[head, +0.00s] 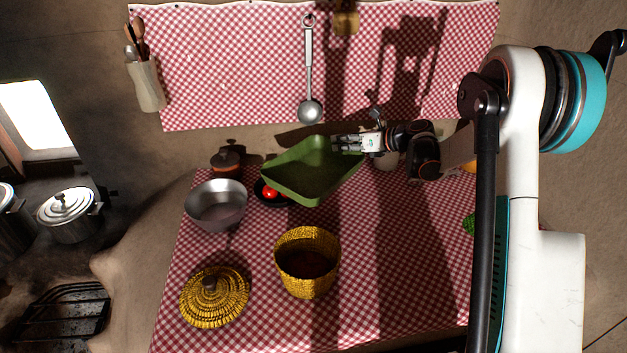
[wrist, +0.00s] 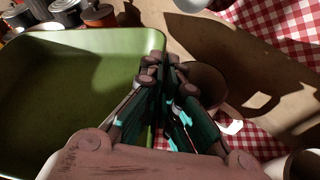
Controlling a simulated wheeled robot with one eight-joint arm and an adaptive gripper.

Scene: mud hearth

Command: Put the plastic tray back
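The green plastic tray (head: 312,172) is at the back of the checkered table in the head view, tilted, and seems to be held above the cloth. It fills the left side of the wrist view (wrist: 70,95). My gripper (head: 345,143) is at the tray's right rim, with its fingers close together on that edge. In the wrist view, the fingers (wrist: 165,65) meet at the tray's right side near a corner; they hide part of the rim.
A metal bowl (head: 217,204), a dark dish with a red tomato (head: 270,193), a yellow basket (head: 307,262) and its woven lid (head: 214,297) stand left and in front. A ladle (head: 309,95) hangs on the wall behind. The table's right-front cloth is clear.

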